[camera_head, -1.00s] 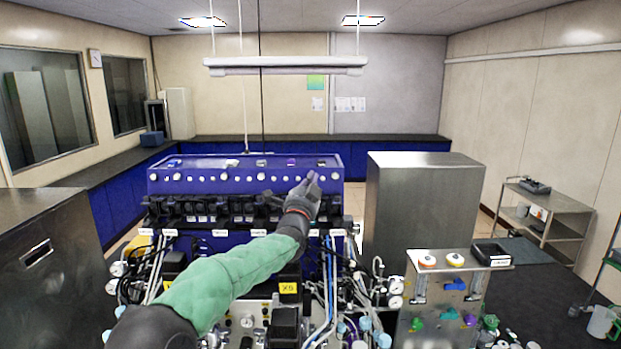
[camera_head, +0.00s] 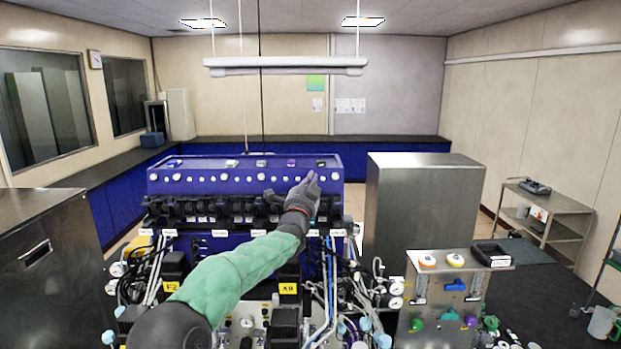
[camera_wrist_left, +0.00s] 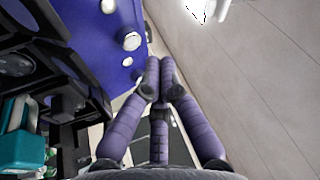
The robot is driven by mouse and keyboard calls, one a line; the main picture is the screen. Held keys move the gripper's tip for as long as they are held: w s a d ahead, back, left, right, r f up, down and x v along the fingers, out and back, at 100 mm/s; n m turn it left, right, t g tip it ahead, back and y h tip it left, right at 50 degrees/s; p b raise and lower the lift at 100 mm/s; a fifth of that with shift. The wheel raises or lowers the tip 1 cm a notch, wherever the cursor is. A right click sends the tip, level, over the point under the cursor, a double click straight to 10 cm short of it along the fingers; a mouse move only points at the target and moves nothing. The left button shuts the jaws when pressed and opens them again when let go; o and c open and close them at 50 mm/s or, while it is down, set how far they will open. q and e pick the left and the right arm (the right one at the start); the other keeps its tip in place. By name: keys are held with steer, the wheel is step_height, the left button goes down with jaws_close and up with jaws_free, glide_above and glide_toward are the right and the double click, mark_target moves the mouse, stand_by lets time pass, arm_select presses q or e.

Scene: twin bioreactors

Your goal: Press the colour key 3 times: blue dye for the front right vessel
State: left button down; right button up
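A blue console (camera_head: 215,185) stands ahead, with a row of white round buttons (camera_head: 222,177) along its sloping face. Above them, small coloured parts lie on its top edge: a blue one (camera_head: 173,162), a purple one (camera_head: 291,162) and a dark one (camera_head: 321,163). I cannot tell which is the colour key. My left gripper (camera_head: 311,175) is over the console's right end, near the last buttons. In the left wrist view its purple-grey fingers (camera_wrist_left: 160,75) are bunched together with nothing seen between them, close to white buttons (camera_wrist_left: 131,40). Contact cannot be told. My right gripper is not in view.
Black fittings, tubes and gauges crowd the space below the console. A steel cabinet (camera_head: 420,210) stands right of the console. A steel panel (camera_head: 440,275) with coloured knobs is at the front right. A cart (camera_head: 545,220) stands by the right wall.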

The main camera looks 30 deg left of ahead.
arm_select(q)
steer(key=shift+w+a+f+p, duration=0.25)
steer(key=shift+w+a, duration=0.2)
steer(key=shift+w, duration=0.3)
steer(key=shift+w+a+f+p, duration=0.1)
steer(key=shift+w+a+f, duration=0.1)
steer(key=shift+w+a, duration=0.35)
stand_by(0.5)
steer(key=shift+d, duration=0.2)
steer(key=shift+s+d+r+b, duration=0.2)
steer(key=shift+s+d+b, duration=0.25)
steer(key=shift+s+b, duration=0.25)
steer(key=shift+s+d+r+b, duration=0.2)
steer(key=shift+s+d+b, duration=0.2)
steer(key=shift+s+b, duration=0.25)
steer(key=shift+w+a, duration=0.15)
steer(key=shift+w, duration=0.1)
steer(key=shift+w+a+f, duration=0.1)
steer(key=shift+w+a, duration=0.1)
steer(key=shift+w, duration=0.2)
steer(key=shift+w+a, duration=0.1)
steer(key=shift+w, duration=0.05)
steer(key=shift+w+a+f+p, duration=0.15)
steer(key=shift+w+a+p, duration=0.05)
steer(key=shift+w+p, duration=0.1)
